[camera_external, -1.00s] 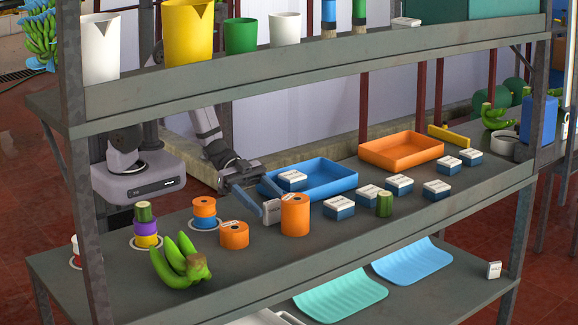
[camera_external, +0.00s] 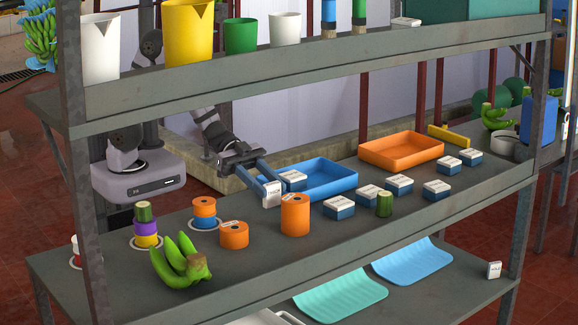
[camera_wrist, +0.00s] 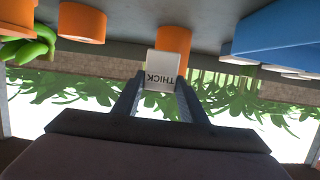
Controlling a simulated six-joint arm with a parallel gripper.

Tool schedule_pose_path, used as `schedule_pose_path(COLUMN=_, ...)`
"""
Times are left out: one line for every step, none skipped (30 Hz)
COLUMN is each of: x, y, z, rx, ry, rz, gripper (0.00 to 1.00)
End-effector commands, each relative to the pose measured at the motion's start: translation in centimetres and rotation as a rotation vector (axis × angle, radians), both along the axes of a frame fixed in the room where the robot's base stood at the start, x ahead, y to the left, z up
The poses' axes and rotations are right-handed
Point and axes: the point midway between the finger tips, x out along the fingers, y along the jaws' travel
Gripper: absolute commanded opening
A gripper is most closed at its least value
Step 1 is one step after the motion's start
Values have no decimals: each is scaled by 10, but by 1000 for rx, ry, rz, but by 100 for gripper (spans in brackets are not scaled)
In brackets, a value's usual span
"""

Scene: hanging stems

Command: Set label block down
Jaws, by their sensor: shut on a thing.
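My gripper (camera_external: 267,182) is shut on a small white label block (camera_external: 271,195). The block's printed face reads "THICK" in the wrist view (camera_wrist: 161,72), where it sits between the two fingertips (camera_wrist: 160,84). In the external view the block is held beside the tall orange cylinder (camera_external: 295,215), on its left and farther back. It appears to be above the shelf surface. Whether it touches the cylinder cannot be told.
A short orange cylinder (camera_external: 234,236) and green bananas (camera_external: 180,265) are nearer the left. Several blue-and-white blocks (camera_external: 339,208) stand farther right. The upper shelf (camera_external: 300,68) is overhead.

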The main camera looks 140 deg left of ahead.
Motion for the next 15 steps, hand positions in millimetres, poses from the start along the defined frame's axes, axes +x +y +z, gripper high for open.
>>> schedule_pose_path(x=1, y=0, z=13, rx=4, ry=-6, rz=0, gripper=13)
schedule_pose_path(x=0, y=0, z=17, rx=4, ry=-5, rz=0, gripper=13)
schedule_pose_path(x=1, y=0, z=24, rx=4, ry=-5, rz=-1, gripper=13)
schedule_pose_path(x=0, y=0, z=28, rx=3, ry=-4, rz=0, gripper=13)
schedule_pose_path(x=0, y=0, z=32, rx=3, ry=-4, rz=1, gripper=13)
schedule_pose_path(x=0, y=0, z=36, rx=3, ry=-3, rz=-1, gripper=13)
schedule_pose_path(x=0, y=0, z=39, rx=1, ry=-3, rz=0, gripper=13)
schedule_pose_path(x=0, y=0, z=42, rx=1, ry=-2, rz=0, gripper=13)
schedule_pose_path(x=0, y=0, z=45, rx=2, ry=-2, rz=-1, gripper=13)
schedule_pose_path(x=0, y=0, z=47, rx=1, ry=-1, rz=0, gripper=13)
schedule_pose_path(x=0, y=0, z=48, rx=0, ry=-1, rz=0, gripper=13)
schedule_pose_path(x=0, y=0, z=50, rx=0, ry=-1, rz=0, gripper=13)
schedule_pose_path(x=0, y=0, z=51, rx=0, ry=-1, rz=0, gripper=13)
schedule_pose_path(x=0, y=0, z=51, rx=0, ry=-1, rz=0, gripper=13)
schedule_pose_path(x=0, y=-1, z=51, rx=0, ry=-1, rz=-1, gripper=13)
